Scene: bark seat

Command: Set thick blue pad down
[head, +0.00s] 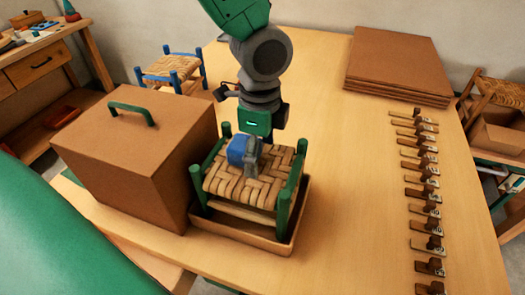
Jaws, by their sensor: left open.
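The thick blue pad (237,151) rests on the woven bark seat (232,190) of a small stool with green posts. It lies towards the back middle of the seat. My left gripper (252,170) points down over the seat, right at the pad. A grey finger stands against or just in front of the pad's right side; I cannot tell whether it touches. The gripper is open. The wrist and fingers hide part of the pad and the rear of the stool. My right gripper is not in view.
The stool stands in a shallow brown tray (284,247). A brown box (125,150) with a green handle (131,107) stands close on the left. Flat brown boards (395,62) lie at the back right, and several wooden clamps (425,208) line the right edge. The table between is clear.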

